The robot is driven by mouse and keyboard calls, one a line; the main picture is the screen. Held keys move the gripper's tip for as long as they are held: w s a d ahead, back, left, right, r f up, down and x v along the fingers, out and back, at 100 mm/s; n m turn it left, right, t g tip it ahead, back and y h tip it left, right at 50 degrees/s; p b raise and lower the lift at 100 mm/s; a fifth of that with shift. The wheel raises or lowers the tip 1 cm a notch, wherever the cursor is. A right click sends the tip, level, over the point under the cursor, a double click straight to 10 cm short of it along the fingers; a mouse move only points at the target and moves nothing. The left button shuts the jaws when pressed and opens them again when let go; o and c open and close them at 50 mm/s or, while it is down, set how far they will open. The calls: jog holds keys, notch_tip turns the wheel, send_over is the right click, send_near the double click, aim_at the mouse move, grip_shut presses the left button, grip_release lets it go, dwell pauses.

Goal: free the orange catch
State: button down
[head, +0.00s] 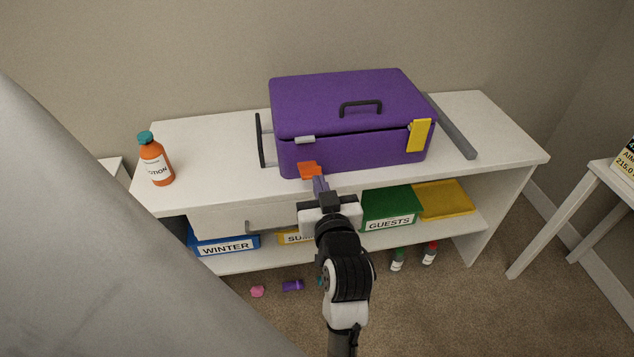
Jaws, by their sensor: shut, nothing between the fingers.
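A purple case (345,105) with a dark top handle sits on the white bench. On its front, towards the left, is the orange catch (309,169), low near the bench top. A grey piece (305,139) sits on the lid edge above it, apart from the orange part. A yellow catch (419,135) is at the front right corner. My gripper (319,184) is shut, with its fingers at the lower edge of the orange catch; I cannot tell whether they touch. The fingertips and the catch's lower part overlap in this view.
An orange bottle (155,160) stands at the bench's left. A grey bar (450,127) lies right of the case. Below are a blue WINTER bin (224,246), a green GUESTS bin (390,206) and a yellow bin (443,199). Small items lie on the carpet. A side table (590,190) is at right.

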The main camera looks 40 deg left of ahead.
jog(key=x, duration=0.9)
jog(key=shift+r, duration=0.2)
jog(key=shift+s+d+f, duration=0.15)
jog(key=shift+f, duration=0.5)
jog(key=shift+s+d+f, duration=0.15)
jog(key=shift+d+f, duration=0.05)
jog(key=shift+f, duration=0.45)
jog(key=shift+s+d+f, duration=0.1)
jog(key=shift+d+f, duration=0.05)
jog(key=shift+f, duration=0.55)
jog(key=shift+s+d+f+b, duration=0.15)
jog(key=shift+f+b, duration=0.2)
jog(key=shift+f, duration=0.1)
jog(key=shift+s+d+f+b, duration=0.1)
jog(key=shift+d+f+b, duration=0.05)
jog(key=shift+f+b, duration=0.25)
